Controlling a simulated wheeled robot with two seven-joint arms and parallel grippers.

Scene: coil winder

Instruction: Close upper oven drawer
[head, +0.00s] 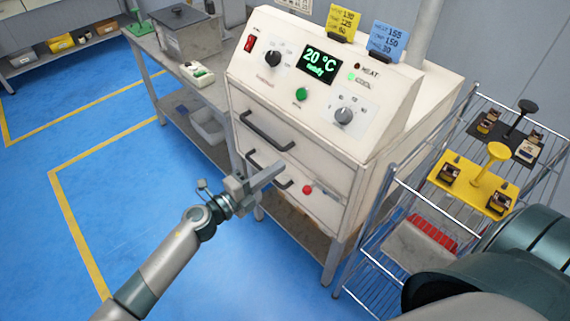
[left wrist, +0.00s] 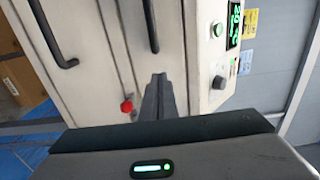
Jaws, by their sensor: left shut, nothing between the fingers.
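The cream oven (head: 310,65) stands ahead with a sloped control panel reading 20 °C. Its upper drawer (head: 310,145) has a dark bar handle (head: 265,132). Its front looks about flush with the oven body; I cannot tell if a small gap is left. The lower drawer has a similar handle (head: 262,166), partly behind my left gripper. My left gripper (head: 280,168) is shut and empty in front of the drawers. In the left wrist view, its closed fingers (left wrist: 158,80) point at the upper drawer front, near one end of the upper handle (left wrist: 152,25). Contact is unclear. My right gripper is out of view.
A wire rack (head: 400,215) with a yellow fixture (head: 470,180) stands close on the right. A metal bench (head: 165,75) with a grey box (head: 188,32) is behind left. The blue floor at left is clear. A red button (head: 307,190) is on the oven's front.

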